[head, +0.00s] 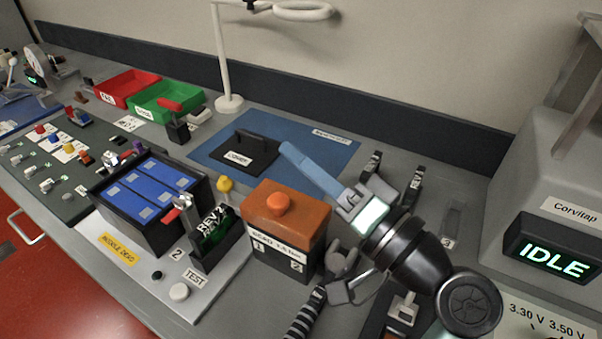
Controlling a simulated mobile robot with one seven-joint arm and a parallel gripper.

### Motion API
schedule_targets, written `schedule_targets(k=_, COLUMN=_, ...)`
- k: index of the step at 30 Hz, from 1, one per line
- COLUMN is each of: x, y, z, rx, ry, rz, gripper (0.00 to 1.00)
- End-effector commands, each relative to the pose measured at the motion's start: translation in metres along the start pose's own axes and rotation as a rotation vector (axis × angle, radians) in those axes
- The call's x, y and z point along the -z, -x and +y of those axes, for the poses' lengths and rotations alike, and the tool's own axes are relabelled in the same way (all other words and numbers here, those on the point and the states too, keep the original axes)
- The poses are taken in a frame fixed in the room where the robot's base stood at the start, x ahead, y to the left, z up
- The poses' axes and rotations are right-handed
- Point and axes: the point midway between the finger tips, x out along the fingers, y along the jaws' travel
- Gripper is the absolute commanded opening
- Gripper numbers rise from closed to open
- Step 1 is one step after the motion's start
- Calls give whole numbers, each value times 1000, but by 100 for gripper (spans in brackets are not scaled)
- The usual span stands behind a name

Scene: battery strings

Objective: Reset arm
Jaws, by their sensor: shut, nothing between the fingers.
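My gripper (291,154) shows in the head view with its long pale-blue fingers together and nothing held. It points up and to the left from my black wrist, above the bench. Its tip appears over the right part of the blue mat (335,152), just right of a black handled plate (255,148) with a white label. In the picture the fingers pass behind and right of the orange-topped box (286,222). I cannot tell the exact height of the tip above the mat. My wrist hides part of the bench at the right.
A battery module (150,205) with blue cells stands in a black tray on a pale board at left. Red (127,86) and green (166,100) bins sit behind. A white stand (229,102) rises at the back. A grey machine at right has an IDLE display (552,257).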

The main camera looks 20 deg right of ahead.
Motion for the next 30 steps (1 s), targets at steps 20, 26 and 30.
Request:
schedule_targets(k=20, x=40, y=-27, z=-72, rx=-17, ry=75, rz=18, gripper=0)
schedule_targets(k=26, x=63, y=-79, z=-157, rx=-58, ry=415, rz=151, gripper=0)
schedule_targets(k=30, x=82, y=-98, z=-246, rx=-53, ry=696, rz=319, gripper=0)
